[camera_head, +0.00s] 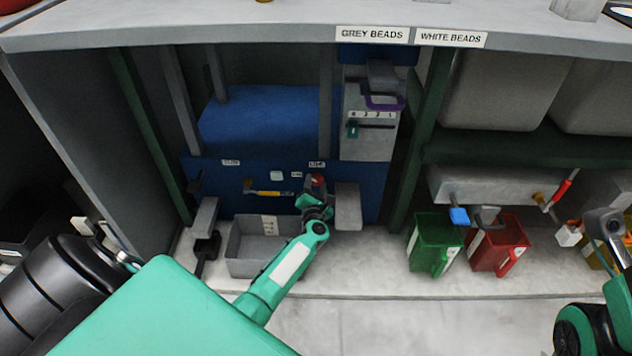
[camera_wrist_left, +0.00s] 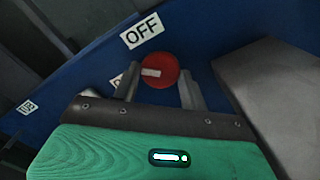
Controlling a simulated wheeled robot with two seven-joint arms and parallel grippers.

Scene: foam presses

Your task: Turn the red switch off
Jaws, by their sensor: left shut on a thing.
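The red switch (camera_head: 317,181) is a round knob on the blue panel of the press. In the left wrist view the red switch (camera_wrist_left: 158,70) has a white mark on its face, and an OFF label (camera_wrist_left: 142,30) is above it to the left. A second label, beside the knob, is mostly hidden behind a finger. My left gripper (camera_head: 314,197) is at the knob. In the left wrist view its fingers (camera_wrist_left: 158,86) are on either side of the knob, shut on it. Part of my right arm (camera_head: 605,225) shows at the right edge; its jaws are not clear.
A grey bin (camera_head: 262,250) stands below the panel, and a grey block (camera_head: 348,207) is right of the knob. A yellow-handled lever (camera_head: 270,193) is to the left. Green (camera_head: 428,245) and red (camera_head: 497,247) containers stand further right. A shelf edge (camera_head: 250,36) runs above.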

